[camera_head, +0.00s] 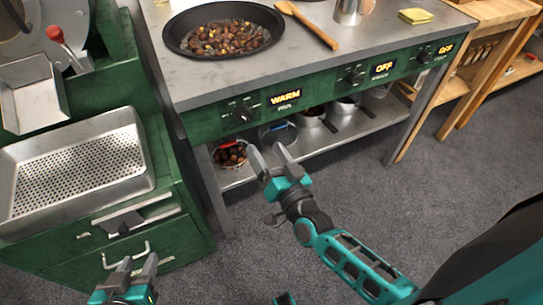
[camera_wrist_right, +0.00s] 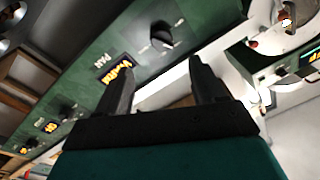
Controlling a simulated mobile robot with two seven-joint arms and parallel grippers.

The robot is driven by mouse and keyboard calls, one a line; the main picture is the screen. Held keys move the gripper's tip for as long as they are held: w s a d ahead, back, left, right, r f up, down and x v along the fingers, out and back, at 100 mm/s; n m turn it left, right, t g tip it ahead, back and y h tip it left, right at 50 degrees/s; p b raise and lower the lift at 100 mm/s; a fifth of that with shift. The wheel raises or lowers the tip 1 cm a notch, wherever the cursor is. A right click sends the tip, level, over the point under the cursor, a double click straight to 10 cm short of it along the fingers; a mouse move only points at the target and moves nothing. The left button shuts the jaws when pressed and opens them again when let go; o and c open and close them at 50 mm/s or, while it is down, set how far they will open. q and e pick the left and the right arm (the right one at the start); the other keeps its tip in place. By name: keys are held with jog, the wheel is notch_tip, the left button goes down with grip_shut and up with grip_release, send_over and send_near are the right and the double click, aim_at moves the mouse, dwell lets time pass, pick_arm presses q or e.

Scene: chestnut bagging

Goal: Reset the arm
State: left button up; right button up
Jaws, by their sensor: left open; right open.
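My right gripper (camera_head: 267,155) is in front of the green control panel's lower edge, its two fingers apart with nothing between them. The right wrist view also shows the right gripper (camera_wrist_right: 160,80) with its fingers spread and empty, and the panel behind it. My left gripper (camera_head: 128,266) is low at the bottom left, in front of the green cabinet's drawers. Its fingers are apart and appear empty. The right arm reaches in from the lower right. Most of the left arm is out of view.
A dark pan (camera_head: 180,35) of chestnuts sits on the steel counter (camera_head: 205,85), beside a wooden spoon (camera_head: 310,27). The panel (camera_head: 215,122) reads WARM at the pan knob. A perforated tray (camera_head: 145,180) tops the left cabinet. A shelf holds several containers. Grey floor (camera_head: 350,190) is open.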

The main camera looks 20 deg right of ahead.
pick_arm(q)
jog(key=shift+s+a+f, duration=0.15)
jog(key=shift+s+f, duration=0.15)
pick_arm(e)
jog(key=shift+s+f, duration=0.1)
jog(key=shift+s, duration=0.8)
pick_arm(q)
jog(key=shift+r, duration=0.15)
jog(key=r+p, duration=0.1)
jog(key=p, duration=0.1)
jog(key=a+r+p, duration=0.1)
jog(key=p, duration=0.1)
jog(key=s+a+r+p, duration=0.1)
jog(key=p, duration=0.1)
jog(key=shift+r+y, duration=0.2)
jog(key=shift+y, duration=0.2)
pick_arm(e)
jog(key=s+f+n+g, duration=0.2)
jog(key=s+n+g, duration=0.5)
jog(key=s, duration=0.4)
jog(key=shift+s+d+g+y, duration=0.15)
jog(key=shift+d+g+y, duration=0.15)
jog(key=shift+d+g, duration=0.2)
pick_arm(q)
jog(key=shift+d, duration=0.2)
pick_arm(e)
jog(key=shift+a, duration=0.1)
